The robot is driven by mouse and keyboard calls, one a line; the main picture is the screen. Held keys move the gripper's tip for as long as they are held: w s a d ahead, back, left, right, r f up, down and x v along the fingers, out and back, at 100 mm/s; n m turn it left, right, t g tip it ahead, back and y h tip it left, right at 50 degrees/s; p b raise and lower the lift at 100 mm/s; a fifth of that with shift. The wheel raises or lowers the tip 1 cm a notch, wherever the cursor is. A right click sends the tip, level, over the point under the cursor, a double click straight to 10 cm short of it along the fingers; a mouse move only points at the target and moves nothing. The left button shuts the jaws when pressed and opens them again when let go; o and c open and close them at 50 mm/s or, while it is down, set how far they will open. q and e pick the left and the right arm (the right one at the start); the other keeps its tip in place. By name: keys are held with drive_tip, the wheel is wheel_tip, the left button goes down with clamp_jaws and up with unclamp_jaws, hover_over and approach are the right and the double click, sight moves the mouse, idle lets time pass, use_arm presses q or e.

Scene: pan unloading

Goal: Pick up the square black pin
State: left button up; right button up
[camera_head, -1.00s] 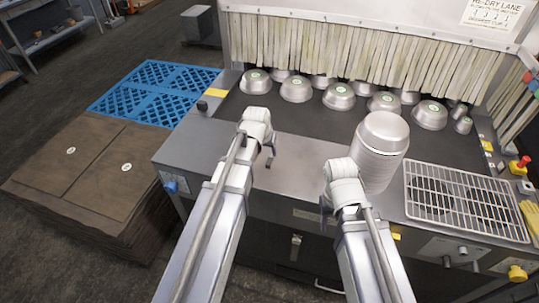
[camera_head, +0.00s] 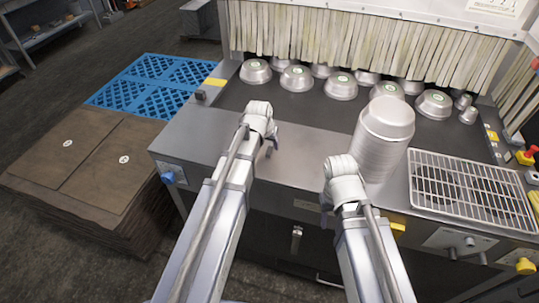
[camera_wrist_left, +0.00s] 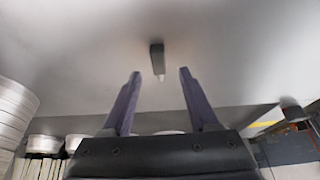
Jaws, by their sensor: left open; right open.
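The square black pin (camera_wrist_left: 157,58) is a dark, narrow, square-edged piece with a pale end in the left wrist view. It shows against the bare metal top, ahead of the gap between my left fingertips and apart from them. I cannot tell if it stands or lies; in the head view I cannot make it out by my left gripper. My left gripper (camera_head: 270,141) is open and empty over the front of the metal top; its two fingers (camera_wrist_left: 160,82) show in the left wrist view. My right gripper (camera_head: 325,203) is by the front edge, its fingers mostly hidden by its wrist.
A dark block (camera_head: 201,96) sits near the yellow strip (camera_head: 215,82) at the left. A tall pan stack (camera_head: 382,140) and a wire rack (camera_head: 468,182) stand to the right. Several pans (camera_head: 297,78) line the back by the strip curtain. The front left top is clear.

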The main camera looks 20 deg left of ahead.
sight(269, 149)
use_arm(q)
drive_tip(key=b+x, duration=0.2)
drive_tip(key=x, duration=0.1)
drive_tip(key=shift+s+f, duration=0.1)
drive_tip(key=shift+f, duration=0.1)
drive_tip(key=shift+r, duration=0.1)
use_arm(e)
wheel_tip(269, 149, down, 3)
use_arm(q)
clamp_jaws()
